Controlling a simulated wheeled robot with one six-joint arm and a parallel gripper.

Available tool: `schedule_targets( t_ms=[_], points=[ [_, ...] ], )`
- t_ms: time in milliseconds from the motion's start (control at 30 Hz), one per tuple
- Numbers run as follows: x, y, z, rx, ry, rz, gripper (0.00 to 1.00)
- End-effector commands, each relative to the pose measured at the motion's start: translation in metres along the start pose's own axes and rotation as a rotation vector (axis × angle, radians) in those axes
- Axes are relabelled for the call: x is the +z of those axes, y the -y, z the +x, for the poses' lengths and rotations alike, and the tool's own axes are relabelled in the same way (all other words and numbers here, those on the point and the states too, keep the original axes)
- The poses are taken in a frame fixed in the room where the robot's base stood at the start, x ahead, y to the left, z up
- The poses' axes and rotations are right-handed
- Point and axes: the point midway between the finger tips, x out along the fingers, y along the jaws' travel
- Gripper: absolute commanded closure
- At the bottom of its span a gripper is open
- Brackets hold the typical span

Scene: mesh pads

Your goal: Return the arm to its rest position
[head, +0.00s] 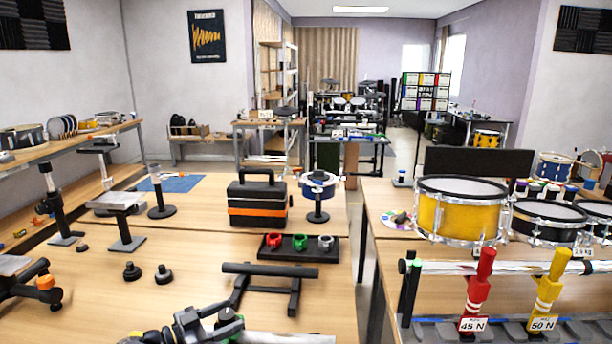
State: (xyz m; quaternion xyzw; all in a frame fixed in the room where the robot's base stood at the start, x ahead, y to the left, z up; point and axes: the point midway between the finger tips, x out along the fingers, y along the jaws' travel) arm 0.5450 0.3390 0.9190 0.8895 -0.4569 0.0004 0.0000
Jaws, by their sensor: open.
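My gripper (190,322) shows at the bottom edge of the head view, left of centre, as grey and black metal parts over the near wooden table. Its jaws are open and I see nothing held between them. The lower part of it and most of my arm are cut off by the picture's edge. A black bar stand (268,272) stands just beyond it to the right.
Two small black knobs (163,274) lie on the table left of the stand. Farther back are a black tray (299,248) with coloured cups, an orange-black toolbox (258,203) and a yellow drum (460,212) at right. Bare tabletop (190,240) lies between.

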Motion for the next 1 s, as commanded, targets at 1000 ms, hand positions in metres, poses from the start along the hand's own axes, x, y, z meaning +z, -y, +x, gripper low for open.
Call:
schedule_targets(
  t_ms=[1000],
  points=[
    [-0.0001, -0.0028, 0.0013, -0.540, 0.000, -0.001, 0.41]
  ],
)
